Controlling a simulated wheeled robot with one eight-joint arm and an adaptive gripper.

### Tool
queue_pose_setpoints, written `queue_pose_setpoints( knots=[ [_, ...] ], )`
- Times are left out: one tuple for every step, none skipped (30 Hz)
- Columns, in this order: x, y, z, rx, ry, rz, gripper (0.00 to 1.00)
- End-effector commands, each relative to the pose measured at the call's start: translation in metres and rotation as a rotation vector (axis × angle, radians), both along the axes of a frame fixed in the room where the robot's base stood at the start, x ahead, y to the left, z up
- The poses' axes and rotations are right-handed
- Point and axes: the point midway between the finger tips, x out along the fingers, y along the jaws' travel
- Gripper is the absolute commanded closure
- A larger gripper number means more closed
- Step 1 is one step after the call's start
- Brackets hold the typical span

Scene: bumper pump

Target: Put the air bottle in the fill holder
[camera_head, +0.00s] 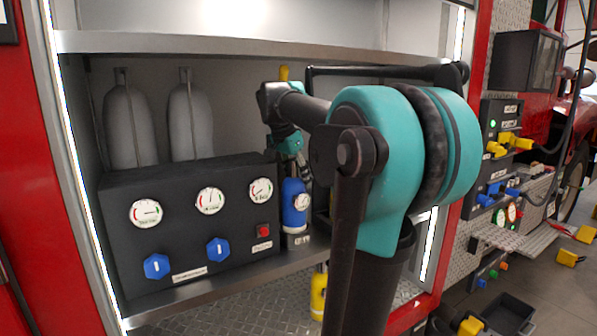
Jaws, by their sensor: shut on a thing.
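A blue air bottle (289,204) with a small white round gauge stands upright at the right end of the black gauge panel, inside the compartment. My gripper (298,165) comes down from above and is shut on the top of this bottle. The bottle's lower end is at a dark base with a small label (295,240), low on the shelf. I cannot tell whether this base is the fill holder, or whether the bottle is seated in it or just in front of it. My own arm hides the area right of the bottle.
The black panel (190,248) has several gauges, two blue knobs and a red button. Two grey cylinders (128,127) stand behind it. A shelf (200,45) runs above. A yellow bottle (318,292) stands below, partly hidden. Yellow and blue connectors (510,140) are at right.

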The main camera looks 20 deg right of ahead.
Motion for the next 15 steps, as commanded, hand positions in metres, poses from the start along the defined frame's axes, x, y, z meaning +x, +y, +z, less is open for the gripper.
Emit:
queue_pose_setpoints(
  knots=[
    [0.0002,-0.0002,0.0010,-0.001,0.000,0.000,1.00],
    [0.0002,-0.0002,0.0011,-0.001,0.000,0.000,1.00],
    [0.0002,-0.0002,0.0011,-0.001,0.000,0.000,1.00],
    [0.0002,-0.0002,0.0011,-0.001,0.000,0.000,1.00],
    [0.0002,-0.0002,0.0011,-0.001,0.000,0.000,1.00],
    [0.0002,-0.0002,0.0007,-0.001,0.000,0.000,1.00],
    [0.0003,-0.0002,0.0001,-0.001,0.000,0.000,1.00],
    [0.0002,-0.0002,-0.0006,-0.001,0.000,0.000,1.00],
    [0.0007,-0.0001,-0.0019,0.000,0.000,0.000,0.54],
    [0.0007,0.0000,-0.0017,0.000,0.000,0.000,0.51],
    [0.0006,0.0000,-0.0016,0.000,0.000,0.000,0.47],
    [0.0006,0.0000,-0.0016,0.000,0.000,0.000,0.42],
    [0.0006,0.0000,-0.0016,0.000,0.000,0.000,0.38],
    [0.0005,0.0000,-0.0015,0.000,0.000,0.000,0.34],
    [0.0005,0.0000,-0.0015,0.000,0.000,0.000,0.34]
  ],
)
